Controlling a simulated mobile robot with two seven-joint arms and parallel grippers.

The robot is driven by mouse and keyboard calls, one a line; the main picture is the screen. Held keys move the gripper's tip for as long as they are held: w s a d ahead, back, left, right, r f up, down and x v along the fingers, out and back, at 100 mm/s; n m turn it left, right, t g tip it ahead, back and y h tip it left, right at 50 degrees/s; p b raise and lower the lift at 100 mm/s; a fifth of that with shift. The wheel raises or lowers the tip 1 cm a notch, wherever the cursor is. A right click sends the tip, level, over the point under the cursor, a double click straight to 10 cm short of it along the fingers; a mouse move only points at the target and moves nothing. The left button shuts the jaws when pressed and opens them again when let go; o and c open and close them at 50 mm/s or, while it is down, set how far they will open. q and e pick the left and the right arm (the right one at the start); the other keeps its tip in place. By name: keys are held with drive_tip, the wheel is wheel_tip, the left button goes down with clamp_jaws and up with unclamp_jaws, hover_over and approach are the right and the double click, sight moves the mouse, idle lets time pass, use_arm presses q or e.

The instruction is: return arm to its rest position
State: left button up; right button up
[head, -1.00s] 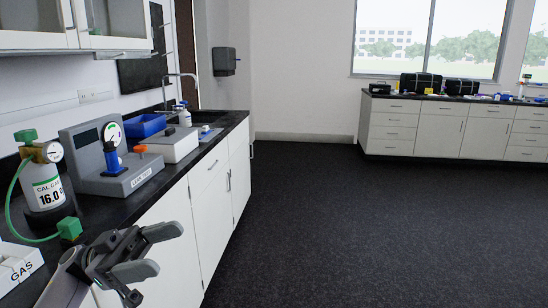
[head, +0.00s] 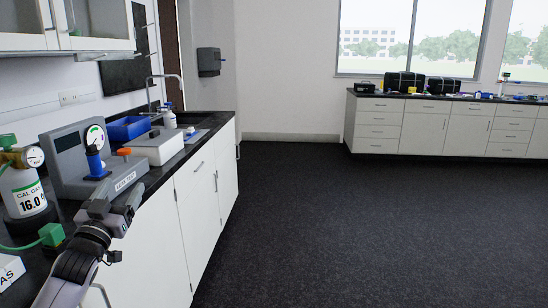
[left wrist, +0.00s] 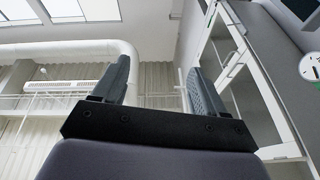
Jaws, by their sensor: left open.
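My left gripper (head: 116,200) is low at the left of the head view, in front of the counter's front edge, with the arm coming up from the bottom left. It is near the leak test device (head: 78,170) and holds nothing that I can see. In the left wrist view its two dark fingers (left wrist: 162,82) stand well apart with only air between them. That view points up at the ceiling, a pipe and the wall cabinets. My right gripper is not in view.
The black counter (head: 212,124) bears a calibration gas bottle (head: 24,195), a green hose fitting (head: 52,234), a white box (head: 155,148) and a blue bin (head: 128,128). Wall cabinets (head: 95,18) hang above. The dark floor (head: 370,230) to the right is clear.

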use_arm(q)
wheel_tip(320, 180, down, 6)
drive_tip(key=w+a+g+y, duration=0.1)
drive_tip(key=a+g+y, duration=0.1)
drive_tip(key=g+y, duration=0.15)
drive_tip(key=s+d+f+m+g+h, duration=0.1)
drive_tip(key=s+d+f+g, duration=0.15)
drive_tip(key=s+f, duration=0.4)
drive_tip(key=s+d+f+g+h, duration=0.1)
drive_tip(key=s+d+f+h, duration=0.2)
drive_tip(key=f, duration=0.7)
drive_tip(key=s+d+f+g, duration=0.1)
drive_tip(key=s+d+f, duration=0.2)
drive_tip(key=s, duration=0.6)
drive_tip(key=s+d+f+g, duration=0.2)
drive_tip(key=s+d+f, duration=0.2)
drive_tip(key=s, duration=0.6)
drive_tip(key=s+d+f+g, duration=0.1)
drive_tip(key=s+d+f, duration=0.3)
drive_tip(key=s+f, duration=0.3)
drive_tip(key=s+h, duration=0.1)
drive_tip(key=s, duration=0.1)
drive_tip(key=shift+s+n, duration=0.35)
drive_tip(key=shift+n, duration=0.05)
